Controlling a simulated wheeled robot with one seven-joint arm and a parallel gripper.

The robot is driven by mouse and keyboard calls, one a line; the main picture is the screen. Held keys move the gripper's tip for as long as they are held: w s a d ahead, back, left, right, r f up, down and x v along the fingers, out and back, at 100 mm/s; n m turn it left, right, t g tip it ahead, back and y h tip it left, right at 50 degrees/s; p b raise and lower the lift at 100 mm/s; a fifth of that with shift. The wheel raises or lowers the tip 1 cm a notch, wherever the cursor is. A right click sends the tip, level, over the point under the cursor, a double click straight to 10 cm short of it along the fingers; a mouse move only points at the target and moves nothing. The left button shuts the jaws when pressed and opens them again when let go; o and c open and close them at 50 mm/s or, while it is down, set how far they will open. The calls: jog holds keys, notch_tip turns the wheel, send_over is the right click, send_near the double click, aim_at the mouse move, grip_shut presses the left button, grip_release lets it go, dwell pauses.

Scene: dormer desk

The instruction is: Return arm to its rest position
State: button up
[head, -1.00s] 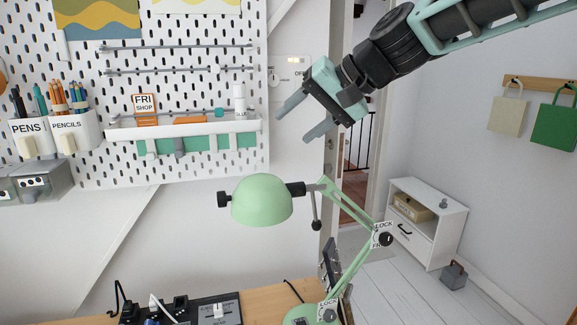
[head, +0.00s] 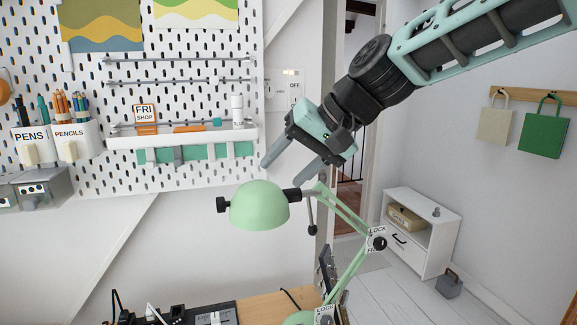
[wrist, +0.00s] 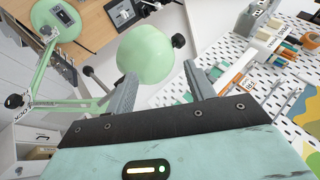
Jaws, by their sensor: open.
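My gripper (head: 290,172) is open and empty in the head view. It appears just above and to the right of the green lamp's shade, in front of the pegboard's right edge. My arm reaches in from the upper right. The green desk lamp (head: 260,206) has its shade at the centre and its jointed arm running down to the right. In the wrist view the lamp shade (wrist: 146,52) shows beyond and between my two fingers (wrist: 160,90). I cannot tell the exact gap between fingers and shade.
A pegboard (head: 190,90) carries a white shelf (head: 185,138) and cups of pens (head: 33,145) and pencils (head: 75,142). The wooden desk (head: 265,306) lies below. A white cabinet (head: 435,240) stands at the right by the doorway. The floor (head: 385,295) there looks mostly clear.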

jog(key=s+d+f+n+g+h, duration=0.1)
jog(key=s+d+f, duration=0.3)
jog(key=s, duration=0.5)
jog(key=s+d+f+n+g+h, duration=0.1)
jog(key=s+d+f+n+h, duration=0.2)
jog(key=s+f, duration=0.5)
jog(key=s+d+f+n+g+h, duration=0.1)
jog(key=s+d+f+n+h, duration=0.1)
jog(key=s+d+f, duration=0.3)
jog(key=s+f+h, duration=0.1)
jog(key=s, duration=0.3)
jog(key=shift+s+f, duration=0.15)
jog(key=shift+s, duration=0.25)
